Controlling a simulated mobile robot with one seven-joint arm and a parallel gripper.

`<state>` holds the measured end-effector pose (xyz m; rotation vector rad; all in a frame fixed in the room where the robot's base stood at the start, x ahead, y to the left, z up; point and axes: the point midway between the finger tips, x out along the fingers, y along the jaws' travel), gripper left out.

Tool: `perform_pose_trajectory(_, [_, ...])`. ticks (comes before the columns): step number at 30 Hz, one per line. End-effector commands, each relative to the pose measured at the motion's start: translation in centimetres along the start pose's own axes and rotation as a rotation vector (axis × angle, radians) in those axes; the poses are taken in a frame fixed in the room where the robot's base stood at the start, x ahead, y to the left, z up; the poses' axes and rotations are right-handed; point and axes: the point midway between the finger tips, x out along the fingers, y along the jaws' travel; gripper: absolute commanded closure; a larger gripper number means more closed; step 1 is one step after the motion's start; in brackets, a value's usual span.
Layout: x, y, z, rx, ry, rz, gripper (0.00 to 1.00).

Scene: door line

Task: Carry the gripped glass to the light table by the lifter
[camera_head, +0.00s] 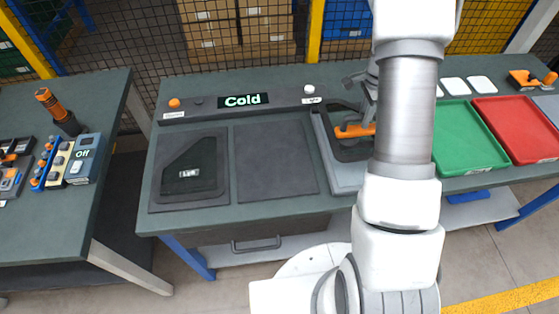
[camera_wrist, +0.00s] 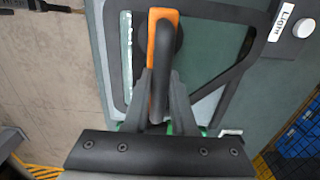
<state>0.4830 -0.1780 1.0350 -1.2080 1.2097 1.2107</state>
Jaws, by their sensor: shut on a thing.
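My gripper (camera_wrist: 160,88) is shut on the dark handle of the lifter (camera_wrist: 162,40), which has an orange bar. The gripped glass (camera_wrist: 212,48), a greenish pane with a dark frame, is below the lifter. In the head view the lifter's orange part (camera_head: 354,131) shows beside my arm, with the glass (camera_head: 344,150) under it. The light table (camera_head: 345,182) is a pale panel under the glass. I cannot tell whether the glass touches it. My arm hides the right part of both.
Left of the light table are a bare dark pad (camera_head: 275,160) and a pad with another dark-framed pane (camera_head: 190,172). A "Cold" display (camera_head: 243,100) and white knob (camera_head: 309,89) are behind. Green (camera_head: 468,135) and red (camera_head: 515,128) trays stand right. A side bench (camera_head: 50,220) is left.

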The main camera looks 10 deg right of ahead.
Motion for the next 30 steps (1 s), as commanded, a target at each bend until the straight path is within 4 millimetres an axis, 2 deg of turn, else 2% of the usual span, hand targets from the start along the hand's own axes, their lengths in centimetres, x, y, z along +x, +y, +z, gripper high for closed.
perform_pose_trajectory(13, [-0.2, -0.2, -0.9, 0.002, 0.002, -0.005, 1.00])
perform_pose_trajectory(24, [-0.1, -0.3, -5.1, 0.003, 0.003, -0.005, 1.00])
perform_pose_trajectory(30, [-0.2, -0.4, -6.5, 0.001, 0.003, -0.005, 1.00])
